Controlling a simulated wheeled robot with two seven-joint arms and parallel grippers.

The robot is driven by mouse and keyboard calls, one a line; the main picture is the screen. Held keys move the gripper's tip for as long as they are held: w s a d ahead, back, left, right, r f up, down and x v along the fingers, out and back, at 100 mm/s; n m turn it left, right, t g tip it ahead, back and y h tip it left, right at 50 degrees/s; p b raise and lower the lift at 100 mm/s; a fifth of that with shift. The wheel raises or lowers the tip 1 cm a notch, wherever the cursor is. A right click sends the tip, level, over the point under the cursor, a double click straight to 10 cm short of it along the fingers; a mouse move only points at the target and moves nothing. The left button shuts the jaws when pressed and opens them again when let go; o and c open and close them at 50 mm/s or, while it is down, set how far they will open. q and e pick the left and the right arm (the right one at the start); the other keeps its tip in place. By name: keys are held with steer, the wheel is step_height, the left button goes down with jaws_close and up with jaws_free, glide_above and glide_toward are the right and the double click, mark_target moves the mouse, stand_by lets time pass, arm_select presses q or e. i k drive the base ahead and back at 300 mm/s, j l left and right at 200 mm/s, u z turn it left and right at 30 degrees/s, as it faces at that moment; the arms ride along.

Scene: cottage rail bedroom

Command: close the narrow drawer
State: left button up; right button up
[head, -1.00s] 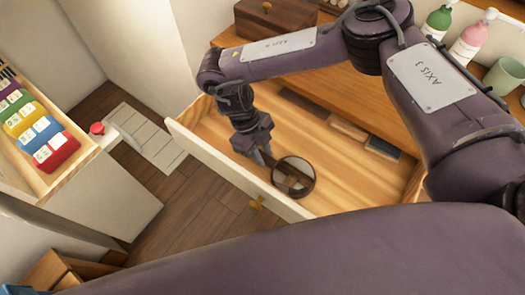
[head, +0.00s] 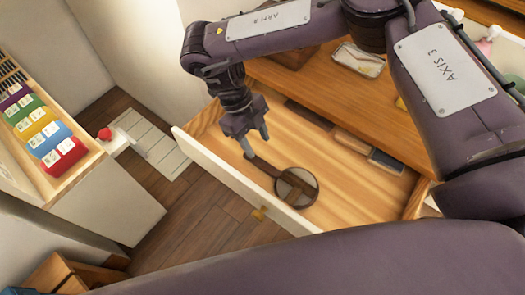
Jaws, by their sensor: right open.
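An open wooden drawer (head: 222,169) with a pale front and a small brass knob (head: 258,214) sticks out from under a wooden desktop; it is the only clearly pulled-out drawer under the desk. My right gripper (head: 256,142) is open and empty, pointing down over the drawer's inside, behind the front panel. Its fingertips are close to the handle of a round, brown-framed hand mirror (head: 297,187) lying in the drawer; I cannot tell if they touch it. My own arm hides part of the drawer's right side. My left gripper is not in view.
Several flat, dark and brown items (head: 345,138) lie along the drawer's back. The desktop (head: 300,90) holds a small tray (head: 358,60) and a pink-and-white bottle (head: 487,44). A unit with colourful packets (head: 40,135) stands at left.

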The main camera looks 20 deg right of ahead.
mark_target(353, 191)
steer(key=k+l, duration=0.2)
steer(key=k, duration=0.3)
steer(key=k+l, duration=0.2)
steer(key=k, duration=0.25)
steer(key=k+l, duration=0.2)
steer(key=k, duration=0.3)
